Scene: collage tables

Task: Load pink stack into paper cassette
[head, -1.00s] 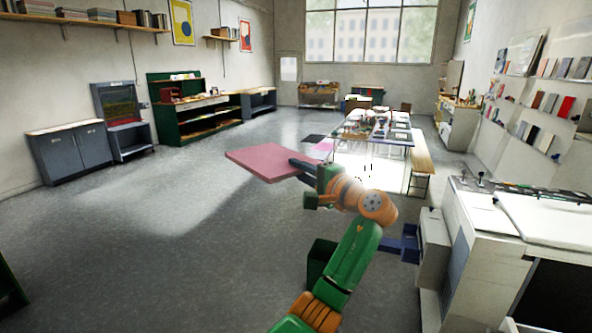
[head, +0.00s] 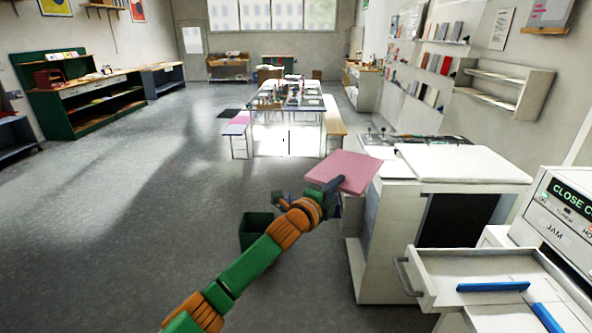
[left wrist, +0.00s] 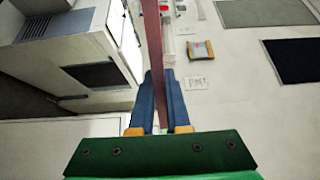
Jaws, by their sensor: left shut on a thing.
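The pink stack (head: 345,171) is a flat square slab, held out level in the air in front of the white cabinet. My left gripper (head: 331,187) is shut on its near edge. In the left wrist view the stack (left wrist: 152,50) shows edge-on between the two blue fingers of the gripper (left wrist: 154,105). The paper cassette (head: 470,268) is a pale open drawer at the lower right, with blue guides inside and a grey handle at its front. The stack is up and to the left of it, apart from it. My right gripper is not in view.
The machine (head: 555,215) above the cassette has a screen with "CLOSE C" and "JAM" legible. A white cabinet (head: 395,235) with a pale lid stands left of the cassette. A green bin (head: 256,230) is on the floor. Open floor lies to the left.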

